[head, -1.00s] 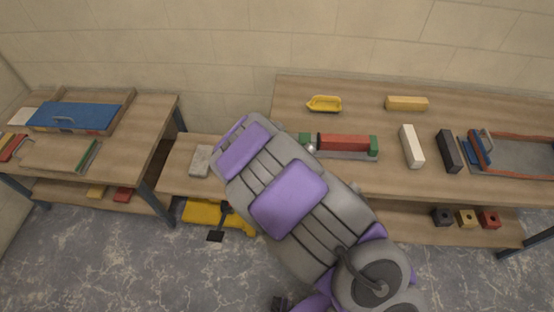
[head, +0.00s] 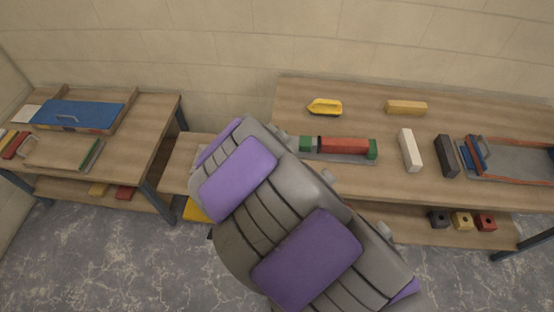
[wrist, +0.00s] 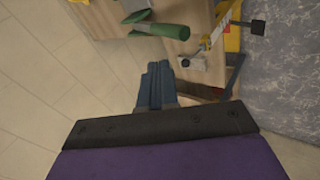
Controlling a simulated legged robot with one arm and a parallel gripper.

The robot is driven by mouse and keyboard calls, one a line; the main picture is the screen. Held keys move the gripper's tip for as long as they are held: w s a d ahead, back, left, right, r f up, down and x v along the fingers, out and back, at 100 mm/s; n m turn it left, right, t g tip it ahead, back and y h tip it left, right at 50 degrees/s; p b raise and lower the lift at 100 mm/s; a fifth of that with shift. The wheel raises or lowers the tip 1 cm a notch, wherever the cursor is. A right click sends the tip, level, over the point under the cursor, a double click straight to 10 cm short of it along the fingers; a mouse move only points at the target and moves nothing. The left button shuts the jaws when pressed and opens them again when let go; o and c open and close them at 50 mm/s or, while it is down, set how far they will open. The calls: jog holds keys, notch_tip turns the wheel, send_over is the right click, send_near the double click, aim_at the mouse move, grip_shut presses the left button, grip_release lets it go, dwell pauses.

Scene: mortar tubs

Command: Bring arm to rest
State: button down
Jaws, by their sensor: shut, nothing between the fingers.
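My arm, grey with purple pads, fills the lower middle of the head view and hides its own end, so my gripper does not show there. In the wrist view, my gripper (wrist: 157,78) shows as blue-grey fingers close together beyond the dark bar and purple part of my wrist. The fingers look shut and empty. The edge of a wooden bench and the floor lie beyond them.
In the head view, a right bench (head: 300,92) bears a red bar with green ends (head: 343,145), a yellow float (head: 324,107), a white block (head: 410,150) and a dark block (head: 446,156). A left bench (head: 150,112) bears a blue-lidded box (head: 75,115). Floor is clear at lower left.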

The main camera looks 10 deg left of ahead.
jog(key=s+d+r+m+g+h, duration=0.1)
jog(key=s+d+r+m, duration=0.2)
jog(key=d, duration=0.4)
jog(key=s+d+r+m+g+h+b, duration=0.1)
jog(key=s+d+r+m+g+h, duration=0.2)
jog(key=d, duration=0.4)
jog(key=s+d+r+m, duration=0.3)
jog(key=s+d+m, duration=0.1)
jog(key=d, duration=0.3)
jog(key=s+d+r+m+g+y, duration=0.1)
jog(key=s+r+m+g, duration=0.1)
jog(key=s, duration=0.9)
jog(key=s+d+r+m+g+y+b, duration=0.1)
jog(key=s+r+m+g, duration=0.2)
jog(key=s, duration=0.7)
jog(key=shift+s+d+r+m+y, duration=0.3)
jog(key=shift+s+d+r+m, duration=0.1)
jog(key=shift+r+m, duration=0.45)
jog(key=shift+a, duration=0.15)
